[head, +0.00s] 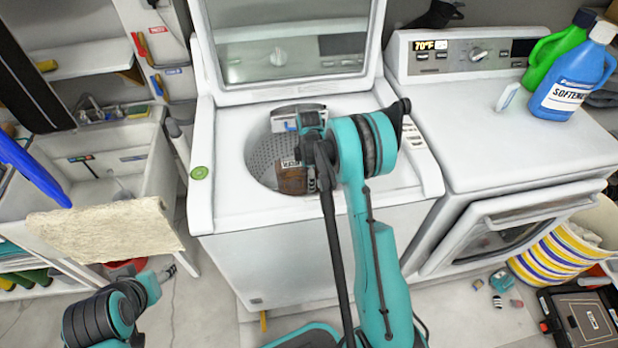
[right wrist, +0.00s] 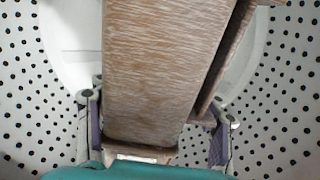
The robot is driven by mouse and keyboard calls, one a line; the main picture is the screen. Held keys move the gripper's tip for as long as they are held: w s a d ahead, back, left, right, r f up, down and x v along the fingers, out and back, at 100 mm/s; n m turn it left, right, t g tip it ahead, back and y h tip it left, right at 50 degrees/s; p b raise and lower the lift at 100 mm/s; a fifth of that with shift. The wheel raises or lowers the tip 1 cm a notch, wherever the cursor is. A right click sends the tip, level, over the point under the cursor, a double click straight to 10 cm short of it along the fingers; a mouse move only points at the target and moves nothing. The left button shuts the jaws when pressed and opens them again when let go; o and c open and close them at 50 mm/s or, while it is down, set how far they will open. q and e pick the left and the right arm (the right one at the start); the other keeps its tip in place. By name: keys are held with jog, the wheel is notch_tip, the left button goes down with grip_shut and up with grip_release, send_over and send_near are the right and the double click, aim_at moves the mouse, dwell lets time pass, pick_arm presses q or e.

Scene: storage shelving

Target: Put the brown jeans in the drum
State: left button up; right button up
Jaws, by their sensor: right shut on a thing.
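The brown jeans (head: 292,181) show as a small brown folded piece inside the perforated drum (head: 262,158) of the open top-load washer. In the right wrist view the brown jeans (right wrist: 160,70) fill the middle as a stiff-looking fold, with the drum's dotted wall (right wrist: 285,110) around them. My right gripper (right wrist: 157,135) has a finger on each side of the jeans and is shut on them. In the head view my right arm hides part of the drum and most of this gripper. My left gripper (head: 166,273) is low at the left, away from the washer; its fingers are too small to read.
The washer's raised lid (head: 290,60) stands behind the drum. A dryer (head: 500,130) to the right carries blue (head: 570,85) and green (head: 552,55) bottles. A beige cloth (head: 105,230) is at the left by the sink (head: 100,175). A striped basket (head: 560,250) stands at right.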

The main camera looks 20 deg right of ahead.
jog(key=shift+f+b, duration=0.5)
jog(key=shift+f, duration=0.15)
jog(key=o, duration=1.6)
jog(key=shift+r, duration=0.1)
